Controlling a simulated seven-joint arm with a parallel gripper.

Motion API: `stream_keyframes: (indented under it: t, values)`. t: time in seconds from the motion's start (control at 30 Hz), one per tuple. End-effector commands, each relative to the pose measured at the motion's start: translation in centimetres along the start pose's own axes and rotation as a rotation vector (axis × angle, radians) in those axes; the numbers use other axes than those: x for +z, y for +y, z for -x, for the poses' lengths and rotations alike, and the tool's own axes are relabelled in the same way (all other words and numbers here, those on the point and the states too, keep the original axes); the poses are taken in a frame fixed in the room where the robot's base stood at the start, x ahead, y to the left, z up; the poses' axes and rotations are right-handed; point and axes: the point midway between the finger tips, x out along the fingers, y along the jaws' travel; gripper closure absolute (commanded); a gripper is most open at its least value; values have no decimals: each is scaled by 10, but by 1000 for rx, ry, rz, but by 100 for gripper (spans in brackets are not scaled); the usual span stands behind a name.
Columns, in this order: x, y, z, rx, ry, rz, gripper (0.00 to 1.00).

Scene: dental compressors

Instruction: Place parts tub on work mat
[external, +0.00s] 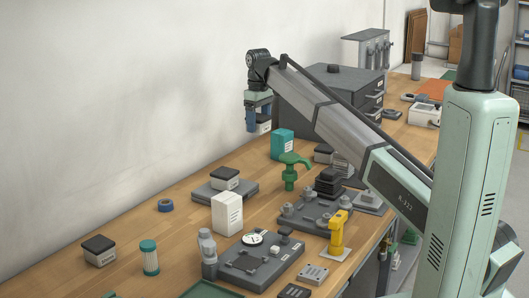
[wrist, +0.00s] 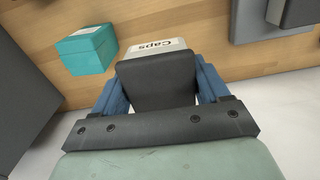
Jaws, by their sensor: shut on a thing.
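My gripper (external: 258,112) is raised over the back part of the bench, near the wall. Its blue fingers are shut on a white tub with a dark lid (external: 264,127). In the wrist view the held tub's dark lid (wrist: 157,80) sits between the fingers, and its white edge reads "Caps". Similar dark-lidded tubs stand at the front left (external: 98,250) and on a grey plate (external: 225,178). A dark green mat or tray (external: 212,291) is cut off at the bottom edge; I cannot tell whether it is the work mat.
A teal box (external: 282,144) stands below and right of the held tub. A dark drawer cabinet (external: 330,95) is close behind my gripper. A green pump (external: 290,170), a white box (external: 227,213) and grey plates with parts crowd the middle. Bare wood shows at the left.

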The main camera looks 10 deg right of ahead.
Motion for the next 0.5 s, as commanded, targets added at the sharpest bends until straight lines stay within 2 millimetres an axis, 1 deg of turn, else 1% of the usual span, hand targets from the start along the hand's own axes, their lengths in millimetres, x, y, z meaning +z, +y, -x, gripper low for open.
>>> stream_keyframes:
  t: [0.13,0.2,0.37,0.47,0.5]
  values:
    - [-1,1,26,1,2,0,61]
    - [12,13,23,0,0,-2,61]
    - [36,39,23,0,0,1,61]
    - [57,60,23,0,0,4,61]
    - [67,69,23,0,0,6,61]
